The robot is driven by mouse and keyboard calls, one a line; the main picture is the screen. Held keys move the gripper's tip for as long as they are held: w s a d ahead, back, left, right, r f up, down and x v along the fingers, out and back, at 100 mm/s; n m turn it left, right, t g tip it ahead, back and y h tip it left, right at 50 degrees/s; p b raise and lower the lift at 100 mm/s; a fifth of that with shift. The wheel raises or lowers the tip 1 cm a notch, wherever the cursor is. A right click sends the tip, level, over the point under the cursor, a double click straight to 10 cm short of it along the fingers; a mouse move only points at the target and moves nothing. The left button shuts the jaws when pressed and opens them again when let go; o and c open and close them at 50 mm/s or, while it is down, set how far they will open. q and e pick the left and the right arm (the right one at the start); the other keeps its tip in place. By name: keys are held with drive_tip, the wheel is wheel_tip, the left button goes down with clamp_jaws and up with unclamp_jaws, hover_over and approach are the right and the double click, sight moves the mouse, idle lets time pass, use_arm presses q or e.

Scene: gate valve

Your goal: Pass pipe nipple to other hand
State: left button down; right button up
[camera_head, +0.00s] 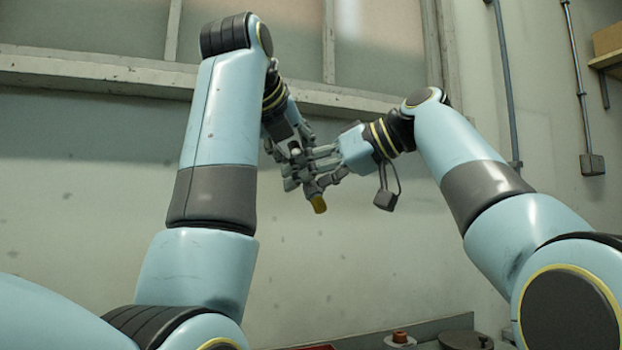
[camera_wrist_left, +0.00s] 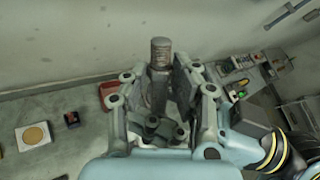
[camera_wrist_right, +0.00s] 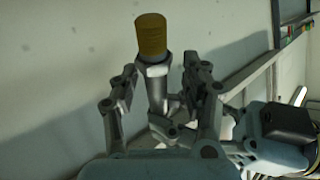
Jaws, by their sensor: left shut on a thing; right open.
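The pipe nipple (camera_head: 318,204) shows its yellow threaded end below both grippers in the head view. My left gripper (camera_head: 307,180) is shut on it, pointing down. In the left wrist view its grey threaded end (camera_wrist_left: 160,52) stands up between the left fingers (camera_wrist_left: 163,88). My right gripper (camera_head: 312,163) reaches in from the right and is open, its fingers close by the left ones. In the right wrist view the nipple's yellow end (camera_wrist_right: 151,37) and grey hex collar (camera_wrist_right: 154,68) stand between the spread right fingers (camera_wrist_right: 158,88). Whether the right fingers touch it is unclear.
The grippers meet in the air before a bare wall. Below, the bench carries a small reddish-brown part (camera_head: 400,337) and a dark round disc (camera_head: 466,340). The left wrist view shows a red bin (camera_wrist_left: 108,92), a white plate with a tan disc (camera_wrist_left: 33,135) and a control panel (camera_wrist_left: 243,82).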

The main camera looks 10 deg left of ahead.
clamp_jaws()
use_arm(q)
drive_tip(key=c, duration=1)
unclamp_jaws()
drive_tip(key=shift+o, duration=0.2)
